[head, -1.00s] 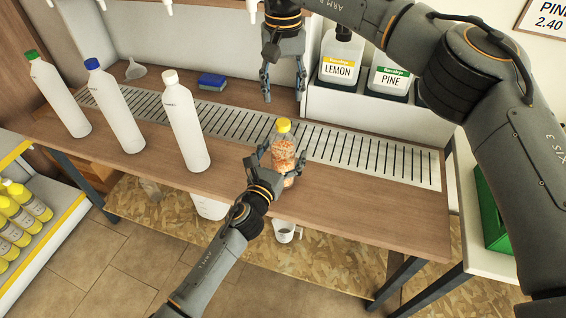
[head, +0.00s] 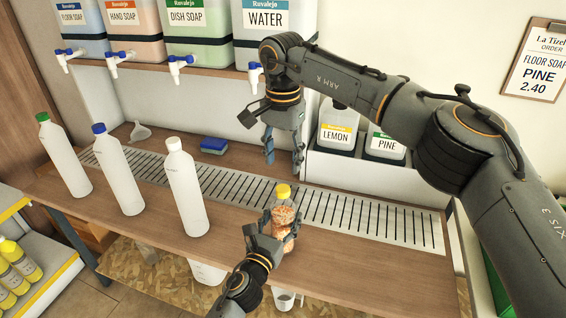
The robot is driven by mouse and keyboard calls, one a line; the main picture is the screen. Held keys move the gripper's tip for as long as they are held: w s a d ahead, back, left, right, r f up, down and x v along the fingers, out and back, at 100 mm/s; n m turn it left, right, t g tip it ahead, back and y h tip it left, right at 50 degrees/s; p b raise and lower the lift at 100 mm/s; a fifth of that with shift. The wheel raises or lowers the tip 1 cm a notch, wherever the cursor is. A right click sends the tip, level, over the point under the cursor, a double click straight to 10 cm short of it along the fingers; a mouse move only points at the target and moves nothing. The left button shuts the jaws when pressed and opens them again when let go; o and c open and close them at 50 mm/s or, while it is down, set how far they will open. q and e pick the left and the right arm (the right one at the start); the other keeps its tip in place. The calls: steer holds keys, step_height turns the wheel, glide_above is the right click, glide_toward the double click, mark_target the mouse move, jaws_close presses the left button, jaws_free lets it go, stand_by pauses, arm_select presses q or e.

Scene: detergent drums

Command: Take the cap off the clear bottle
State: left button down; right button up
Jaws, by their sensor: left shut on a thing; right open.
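The clear bottle (head: 284,213) has a yellow cap (head: 283,190) on its top and orange-brown contents that show through its wall. It stands about upright near the front edge of the bench. My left gripper (head: 281,222) is shut around the bottle's body below the cap, and its fingers hide part of the bottle. My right gripper (head: 284,162) is open and empty. It points down just above the cap, with a small gap, and does not appear to touch it.
White bottles with a green cap (head: 70,160), a blue cap (head: 119,175) and a white cap (head: 187,190) stand on the left. A slotted drain strip (head: 350,214) crosses the bench. Drums with taps, such as the water drum (head: 264,42), line the shelf above. Lemon (head: 336,127) and pine (head: 384,147) containers stand behind.

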mark_target(283, 189)
steer(key=m, duration=1.5)
steer(key=shift+m, duration=0.3)
steer(key=m, duration=0.5)
steer(key=shift+m, duration=0.4)
steer(key=m, duration=1.3)
steer(key=shift+m, duration=0.4)
steer(key=m, duration=0.5)
steer(key=shift+m, duration=0.4)
steer(key=m, duration=0.5)
steer(key=shift+m, duration=0.3)
steer(key=m, duration=0.4)
steer(key=shift+m, duration=0.4)
steer(key=shift+f, duration=4)
